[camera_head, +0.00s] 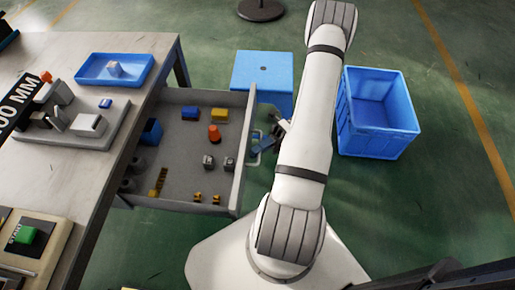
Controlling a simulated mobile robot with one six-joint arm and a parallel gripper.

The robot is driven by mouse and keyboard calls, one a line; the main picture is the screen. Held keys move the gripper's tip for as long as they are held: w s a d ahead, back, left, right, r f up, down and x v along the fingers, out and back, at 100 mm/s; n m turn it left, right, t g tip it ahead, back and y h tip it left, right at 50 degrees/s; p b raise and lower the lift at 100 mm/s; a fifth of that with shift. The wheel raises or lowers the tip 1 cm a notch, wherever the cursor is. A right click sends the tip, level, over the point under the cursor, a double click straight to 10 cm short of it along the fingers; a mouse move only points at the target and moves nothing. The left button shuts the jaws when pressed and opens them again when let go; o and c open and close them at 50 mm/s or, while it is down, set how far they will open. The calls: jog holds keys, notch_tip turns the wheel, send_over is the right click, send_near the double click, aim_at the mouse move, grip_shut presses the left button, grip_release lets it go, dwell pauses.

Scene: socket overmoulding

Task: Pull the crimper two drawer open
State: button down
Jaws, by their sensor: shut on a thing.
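A grey drawer (180,165) stands pulled well out from under the workbench, with its inside in view. I cannot read a label that tells which drawer it is. Its front panel (242,155) faces right, toward my arm. My gripper (262,142) is at the outer side of this front panel, small and partly covered by my white arm. It is shut at the drawer's handle (254,149), which is mostly hidden by the panel and the fingers, so the exact hold is hard to see.
The drawer holds several small parts, including an orange piece (214,132) and blue and yellow blocks. The workbench (125,75) carries a blue tray (115,56) and a green button (26,235). A blue crate (378,140) and a blue box (263,68) stand on the green floor.

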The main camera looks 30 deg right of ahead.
jog(key=c, duration=1.8)
grip_release()
jog(key=shift+w+f, duration=0.1)
jog(key=shift+w, duration=0.05)
jog(key=shift+o, duration=0.2)
jog(key=shift+d, duration=0.1)
jog(key=d, duration=0.7)
jog(key=shift+w+d+f+p, duration=0.3)
jog(key=shift+w+f, duration=0.1)
jog(key=shift+f, duration=0.05)
jog(key=shift+s, duration=0.1)
